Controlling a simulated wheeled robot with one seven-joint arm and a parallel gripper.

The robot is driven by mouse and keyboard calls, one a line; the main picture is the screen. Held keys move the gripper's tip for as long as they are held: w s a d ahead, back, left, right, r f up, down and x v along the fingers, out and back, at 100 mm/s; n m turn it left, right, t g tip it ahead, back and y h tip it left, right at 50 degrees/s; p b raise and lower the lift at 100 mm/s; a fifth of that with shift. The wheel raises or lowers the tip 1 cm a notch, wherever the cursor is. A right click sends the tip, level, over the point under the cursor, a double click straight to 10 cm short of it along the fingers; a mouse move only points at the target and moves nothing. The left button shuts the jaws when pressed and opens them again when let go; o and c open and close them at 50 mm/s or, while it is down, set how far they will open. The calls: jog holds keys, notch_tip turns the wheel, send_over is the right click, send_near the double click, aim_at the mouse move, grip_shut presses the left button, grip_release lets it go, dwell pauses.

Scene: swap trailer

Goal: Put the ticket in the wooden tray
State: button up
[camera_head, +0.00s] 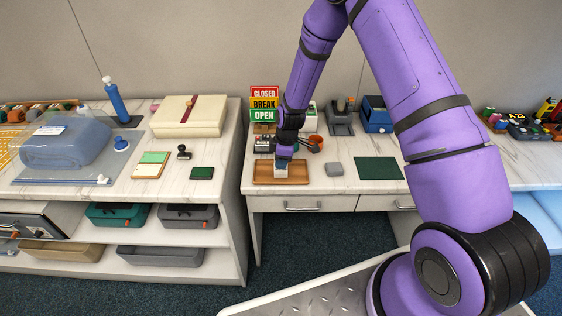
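The wooden tray (299,174) is a shallow brown tray near the front edge of the right-hand counter. My gripper (282,165) points down over the middle of the tray. A small pale, bluish-white piece (281,173) shows at the fingertips, above or on the tray floor. It may be the ticket, but it is too small to be sure. I cannot tell whether the fingers are closed on it or whether it touches the tray. The fingers are too small and partly hidden to read.
An orange cup (316,141) and a CLOSED/BREAK/OPEN sign (264,104) stand behind. A gap separates the left counter (215,150), which holds a cream box (189,117).

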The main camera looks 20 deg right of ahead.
jog(key=s+d+r+m+t+h, duration=0.15)
jog(key=s+r, duration=0.25)
jog(key=r, duration=0.8)
jog(key=s+d+r+m, duration=0.2)
jog(key=s+r+m, duration=0.15)
jog(key=r, duration=0.85)
jog(key=s+d+r+m+t, duration=0.15)
jog(key=s+r, duration=0.35)
jog(key=r, duration=0.8)
jog(key=s+d+r+m, duration=0.1)
jog(key=s+r+m, duration=0.3)
jog(key=s, duration=0.7)
jog(key=s+d+r+m+t, duration=0.1)
jog(key=s+r+m, duration=0.3)
jog(key=s, duration=0.7)
jog(key=shift+s+d+r+t, duration=0.35)
jog(key=shift+d+r, duration=0.2)
jog(key=shift+r, duration=0.1)
